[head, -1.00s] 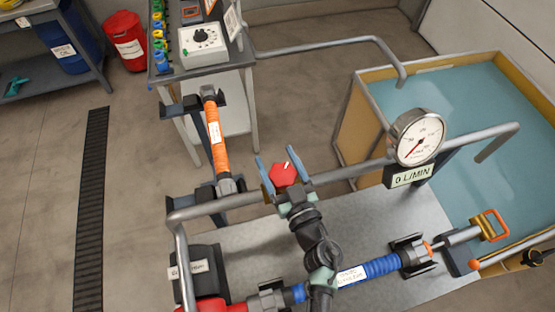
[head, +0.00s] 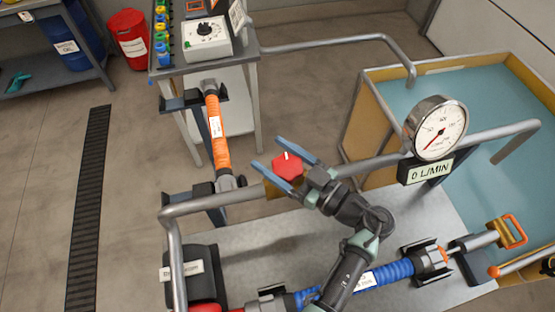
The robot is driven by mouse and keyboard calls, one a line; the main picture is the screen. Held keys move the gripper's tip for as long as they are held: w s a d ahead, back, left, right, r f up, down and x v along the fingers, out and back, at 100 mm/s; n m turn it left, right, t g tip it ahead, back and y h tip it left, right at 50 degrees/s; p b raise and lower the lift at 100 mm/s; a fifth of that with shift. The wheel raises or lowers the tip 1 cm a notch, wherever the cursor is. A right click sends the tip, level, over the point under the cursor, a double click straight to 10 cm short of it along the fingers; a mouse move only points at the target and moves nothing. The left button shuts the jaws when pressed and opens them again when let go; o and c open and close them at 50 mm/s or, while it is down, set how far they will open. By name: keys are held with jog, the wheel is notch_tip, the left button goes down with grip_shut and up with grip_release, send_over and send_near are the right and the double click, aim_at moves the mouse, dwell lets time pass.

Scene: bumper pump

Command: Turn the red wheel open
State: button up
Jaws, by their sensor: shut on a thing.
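The red wheel (head: 287,167) is a small red knob with a pale mark on it, beside a brass-coloured fitting on the grey pipe. My gripper (head: 267,152) has two blue fingers, one on each side of the wheel, and is shut on it. The fingers point up and left in the picture, with their tips past the wheel. My wrist and arm come in from the lower right and hide part of the pipe and bench. A round gauge (head: 437,129) stands right of the wheel, above a display (head: 426,169) reading 0 L/MIN.
A blue hose (head: 391,272) lies on the metal bench (head: 445,212) beneath my arm. An orange hose (head: 217,135) stands at the left. The open water tank (head: 372,120) is at the right. A side table with a control box (head: 207,38) is at the back.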

jog(key=shift+s+n+g+y+b, duration=0.2)
jog(key=shift+n+g+y+b, duration=0.6)
jog(key=shift+g, duration=0.4)
jog(key=shift+a, duration=0.15)
jog(key=o, duration=1.2)
jog(key=b+v, duration=0.3)
jog(key=v, duration=1)
jog(key=shift+r, duration=0.1)
jog(key=shift+w, duration=0.1)
